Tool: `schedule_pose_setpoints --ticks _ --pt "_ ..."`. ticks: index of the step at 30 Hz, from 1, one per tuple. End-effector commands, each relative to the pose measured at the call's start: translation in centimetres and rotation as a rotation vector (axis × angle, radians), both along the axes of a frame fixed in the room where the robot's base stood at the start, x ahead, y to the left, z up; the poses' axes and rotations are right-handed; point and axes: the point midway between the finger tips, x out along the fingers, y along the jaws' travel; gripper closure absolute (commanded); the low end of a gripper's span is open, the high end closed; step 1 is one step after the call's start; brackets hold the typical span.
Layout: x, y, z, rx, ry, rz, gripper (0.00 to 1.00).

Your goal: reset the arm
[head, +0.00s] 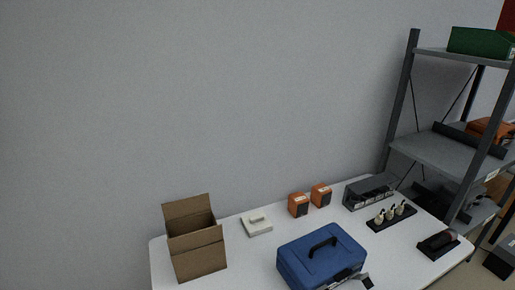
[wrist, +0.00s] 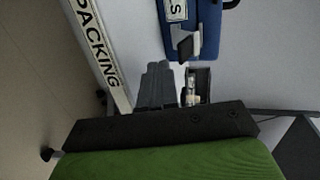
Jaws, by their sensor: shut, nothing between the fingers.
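My gripper (wrist: 177,80) shows in the wrist view as grey fingers beyond a black bar. It is shut with nothing held, and points toward the table near the blue case. The blue case (wrist: 206,32) is at the top of that view. In the head view the blue case (head: 318,255) stands closed at the front of the white table (head: 240,262), with its dark handle up. I cannot make out my arm clearly in the head view.
An open cardboard box (head: 198,258) stands at the table's left. Behind the case are a white device (head: 257,225), two orange boxes (head: 299,205), a grey unit (head: 366,191) and a black tray (head: 411,212) with pale pieces. A metal shelf (head: 440,152) stands at right.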

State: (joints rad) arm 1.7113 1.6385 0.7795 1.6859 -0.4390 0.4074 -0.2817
Motion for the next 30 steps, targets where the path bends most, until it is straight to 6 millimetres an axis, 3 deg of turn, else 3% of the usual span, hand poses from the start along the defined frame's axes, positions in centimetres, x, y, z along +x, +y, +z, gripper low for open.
schedule_pose_setpoints --ticks 5,13,17,23,30 --pt "-1.3 -0.6 -0.1 0.0 0.002 0.0 1.0" --pt "-1.4 -0.6 0.0 0.0 0.001 0.002 1.0" --pt "-1.0 1.0 0.9 -0.044 0.047 0.09 1.0" --pt "-0.8 7.8 5.6 -0.289 0.295 0.48 1.0" --pt "-2.8 13.9 14.2 -0.669 0.559 0.77 1.0"
